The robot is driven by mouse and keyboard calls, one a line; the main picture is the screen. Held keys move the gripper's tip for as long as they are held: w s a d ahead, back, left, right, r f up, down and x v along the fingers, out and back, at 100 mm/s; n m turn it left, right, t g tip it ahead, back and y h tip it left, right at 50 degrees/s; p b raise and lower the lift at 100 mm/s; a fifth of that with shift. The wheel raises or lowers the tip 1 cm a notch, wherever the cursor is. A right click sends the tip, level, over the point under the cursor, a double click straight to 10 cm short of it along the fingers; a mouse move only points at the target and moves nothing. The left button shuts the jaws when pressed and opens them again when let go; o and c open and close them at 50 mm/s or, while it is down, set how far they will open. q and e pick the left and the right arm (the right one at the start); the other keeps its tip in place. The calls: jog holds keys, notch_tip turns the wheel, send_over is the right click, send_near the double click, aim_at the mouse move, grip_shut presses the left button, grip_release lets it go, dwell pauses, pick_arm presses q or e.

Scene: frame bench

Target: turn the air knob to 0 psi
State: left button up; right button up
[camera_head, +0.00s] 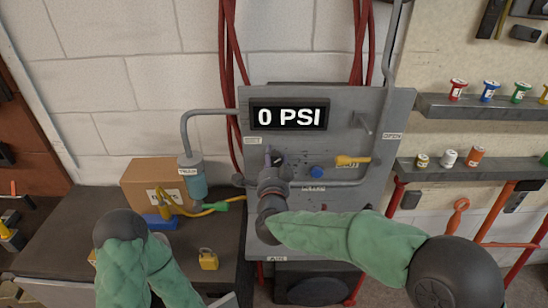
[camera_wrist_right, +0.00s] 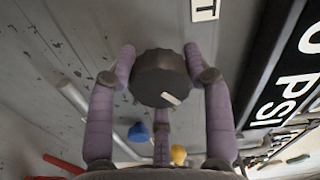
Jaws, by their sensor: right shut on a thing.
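A grey panel (camera_head: 395,130) stands against the wall, and its display (camera_head: 288,116) reads "0 PSI". A dark round knob (camera_head: 277,157) sits on the panel below the display, partly covered by my right gripper (camera_head: 273,163). In the right wrist view the knob (camera_wrist_right: 160,77) shows a short white mark pointing toward the bottom right. My right gripper's purple fingers (camera_wrist_right: 162,80) are shut around the knob, touching its sides. A label reading "AIR" (camera_head: 277,259) is low on the panel. My left arm shows at the lower left, but its gripper is out of view.
A blue button (camera_head: 316,172) and a yellow-handled valve (camera_head: 352,160) are right of the knob. A grey lever (camera_head: 362,122) sticks out at the upper right.

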jog(key=n+p, duration=0.3)
jog(key=n, duration=0.3)
jog(key=shift+a+n, duration=0.1)
jog(key=shift+n, duration=0.2)
jog(key=n+p, duration=0.1)
jog(key=n, duration=0.2)
jog(key=shift+f, duration=0.15)
jog(key=shift+f+n+p, duration=0.1)
jog(key=shift+n+p, duration=0.3)
jog(key=shift+s+f+n, duration=0.1)
jog(key=shift+f+n, duration=0.05)
jog(key=shift+n, duration=0.15)
jog(key=o, duration=1.1)
jog(key=shift+o, duration=0.3)
jog(key=shift+r, duration=0.2)
jog(key=s, duration=1.2)
